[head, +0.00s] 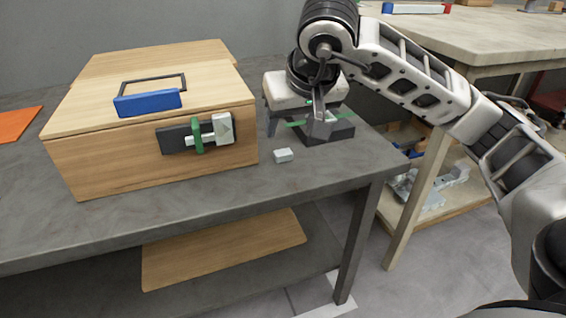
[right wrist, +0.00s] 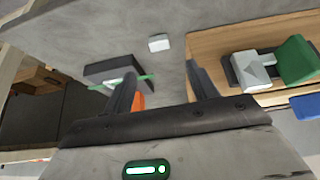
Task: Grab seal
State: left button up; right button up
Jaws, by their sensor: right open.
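A thin green strip (head: 294,124), which looks like the seal, lies across a dark block (head: 343,132) at the right end of the grey table. In the right wrist view the strip (right wrist: 149,77) passes behind one finger, and the dark block (right wrist: 102,70) is beside that finger. My right gripper (head: 319,108) is above the block with its fingers pointing down. In the right wrist view its fingers (right wrist: 163,80) are apart, and I see nothing held. Whether a finger touches the strip is unclear. My left gripper is out of view.
A wooden box (head: 150,162) with a blue handle (head: 148,103) and a latch (head: 176,138) carrying a green piece (head: 197,135) stands left of the gripper. A small white block (head: 283,156) lies on the grey table (head: 240,205). A wooden workbench (head: 470,45) stands behind.

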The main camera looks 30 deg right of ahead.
aim_at(283, 152)
jog(key=b+x, duration=0.1)
jog(key=x, duration=0.3)
jog(key=shift+f, duration=0.1)
jog(key=x, duration=0.1)
jog(key=b+x, duration=0.1)
jog(key=shift+f, duration=0.5)
jog(key=shift+b+x, duration=0.65)
jog(key=shift+x, duration=0.45)
jog(key=shift+c, duration=0.4)
jog(key=c, duration=1)
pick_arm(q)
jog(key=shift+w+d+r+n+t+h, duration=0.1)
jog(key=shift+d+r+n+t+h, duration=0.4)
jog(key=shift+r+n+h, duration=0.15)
